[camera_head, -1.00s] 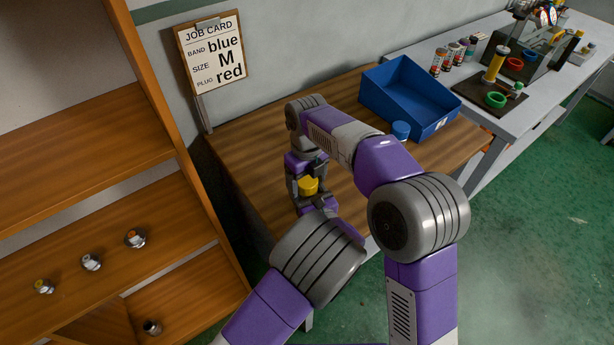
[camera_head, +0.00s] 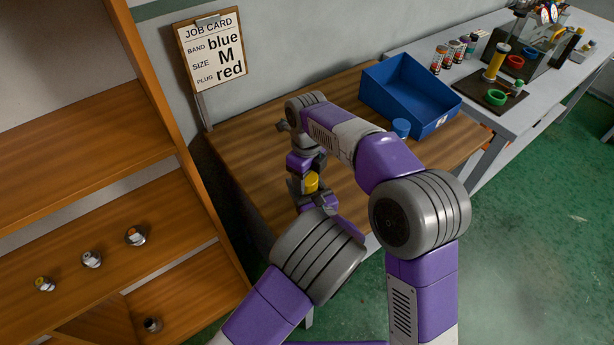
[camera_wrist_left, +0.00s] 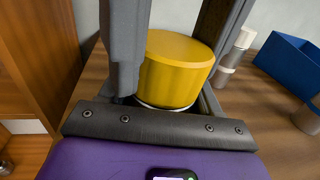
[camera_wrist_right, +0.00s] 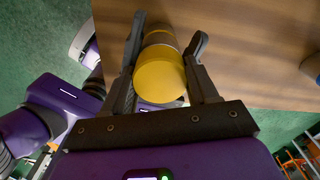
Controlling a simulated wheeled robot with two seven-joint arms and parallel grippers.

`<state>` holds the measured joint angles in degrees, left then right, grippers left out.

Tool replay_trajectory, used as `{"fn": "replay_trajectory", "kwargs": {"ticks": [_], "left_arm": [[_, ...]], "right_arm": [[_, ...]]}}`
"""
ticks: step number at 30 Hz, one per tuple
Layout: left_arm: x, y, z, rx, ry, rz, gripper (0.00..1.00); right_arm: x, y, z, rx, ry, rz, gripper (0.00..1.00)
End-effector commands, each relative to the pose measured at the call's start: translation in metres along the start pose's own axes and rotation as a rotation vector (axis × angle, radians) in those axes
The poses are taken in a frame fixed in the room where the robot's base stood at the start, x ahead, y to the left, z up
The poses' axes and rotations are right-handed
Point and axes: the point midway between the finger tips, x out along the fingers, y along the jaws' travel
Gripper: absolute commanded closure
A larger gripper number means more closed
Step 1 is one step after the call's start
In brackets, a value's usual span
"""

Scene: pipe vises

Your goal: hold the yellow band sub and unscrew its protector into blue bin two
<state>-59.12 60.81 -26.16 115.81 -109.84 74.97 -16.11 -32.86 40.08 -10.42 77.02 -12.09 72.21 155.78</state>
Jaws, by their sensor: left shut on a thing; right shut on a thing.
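A yellow cylindrical part (camera_head: 311,183) sits between my two grippers, above the front left of the wooden table. In the left wrist view its smooth yellow end (camera_wrist_left: 178,68) lies between the jaws, with a pale metal rim below. In the right wrist view the yellow part (camera_wrist_right: 160,78) leads to a greyish, banded section farther off. My left gripper (camera_head: 306,196) is shut on the sub from below. My right gripper (camera_head: 308,174) is shut on the yellow part from above. The join between sub and protector is hidden. A blue bin (camera_head: 385,92) stands at the table's back right.
A blue-capped object (camera_head: 401,128) stands before the bin, close to my right arm. A job card (camera_head: 211,50) stands at the wall. Shelves at left hold several fittings (camera_head: 91,260). A grey bench (camera_head: 520,110) with bottles and stands is at right.

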Motion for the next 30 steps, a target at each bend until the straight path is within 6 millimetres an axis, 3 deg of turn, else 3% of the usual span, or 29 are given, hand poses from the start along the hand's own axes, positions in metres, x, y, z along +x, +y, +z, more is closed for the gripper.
{"fn": "replay_trajectory", "kwargs": {"ticks": [2,3,8,17,28,30], "left_arm": [[0.000,0.000,0.000,0.000,-0.001,0.000,1.00],[0.000,0.000,0.000,0.000,-0.001,0.000,1.00],[0.000,0.000,0.000,0.000,-0.001,0.000,1.00],[0.000,0.000,0.000,0.000,-0.001,0.000,1.00],[0.000,0.000,0.000,0.000,-0.001,0.000,1.00],[0.000,0.000,0.000,0.000,-0.001,0.000,1.00]], "right_arm": [[0.000,0.000,0.000,0.001,0.000,0.000,0.78],[0.000,0.000,0.000,0.002,0.000,0.000,0.40],[0.000,0.000,0.000,0.003,-0.001,0.000,0.16],[-0.002,0.000,0.000,0.003,-0.001,-0.001,0.16],[-0.043,0.000,0.000,0.004,-0.002,-0.002,0.16],[-0.046,0.000,0.000,0.006,-0.001,-0.001,0.21]]}}
